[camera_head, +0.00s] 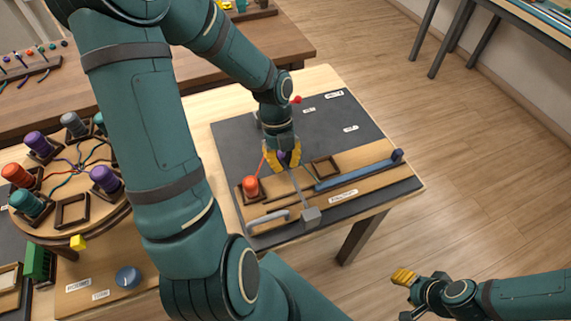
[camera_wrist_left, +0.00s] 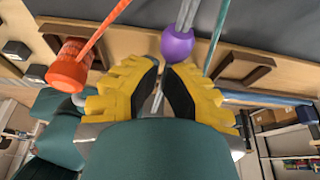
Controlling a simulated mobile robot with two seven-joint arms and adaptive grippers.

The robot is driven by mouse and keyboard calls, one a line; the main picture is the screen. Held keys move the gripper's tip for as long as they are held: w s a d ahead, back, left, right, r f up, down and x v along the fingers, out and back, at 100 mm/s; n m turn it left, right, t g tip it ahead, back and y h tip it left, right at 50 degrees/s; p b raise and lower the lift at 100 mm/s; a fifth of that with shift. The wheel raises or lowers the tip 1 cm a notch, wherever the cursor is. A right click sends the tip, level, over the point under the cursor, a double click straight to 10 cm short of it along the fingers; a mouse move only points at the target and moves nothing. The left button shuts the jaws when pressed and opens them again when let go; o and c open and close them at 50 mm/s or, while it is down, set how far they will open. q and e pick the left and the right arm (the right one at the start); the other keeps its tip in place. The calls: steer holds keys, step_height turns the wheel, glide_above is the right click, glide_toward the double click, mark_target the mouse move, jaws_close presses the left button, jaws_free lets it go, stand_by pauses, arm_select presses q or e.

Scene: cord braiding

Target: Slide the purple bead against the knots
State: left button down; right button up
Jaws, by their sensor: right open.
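The purple bead (camera_wrist_left: 177,47) sits on a grey cord (camera_wrist_left: 187,14), just beyond the fingertips of my left gripper (camera_wrist_left: 160,70) in the left wrist view. A narrow gap shows between the fingertips; I cannot tell whether they grip the cord. In the head view my left gripper (camera_head: 283,160) is over the dark board, with the bead (camera_head: 290,157) partly visible at its fingers. The knots cannot be made out clearly. My right gripper (camera_head: 407,294) is open and empty, out over the floor at the lower right.
An orange spool (camera_head: 250,187) stands left of my left gripper; it also shows in the left wrist view (camera_wrist_left: 70,66). An empty square frame (camera_head: 324,167) and a blue bar (camera_head: 352,175) lie right. A grey block (camera_head: 311,216) sits in front. A round stand with spools is far left.

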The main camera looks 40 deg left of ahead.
mark_target(279, 153)
arm_select(q)
steer(key=a+p, duration=0.1)
steer(key=w+a, duration=0.1)
steer(key=shift+w+a+r+p, duration=0.15)
steer(key=shift+a+p, duration=0.15)
steer(key=shift+p, duration=0.1)
steer(key=shift+w+a, duration=0.2)
steer(key=shift+a, duration=0.25)
steer(key=shift+d, duration=0.1)
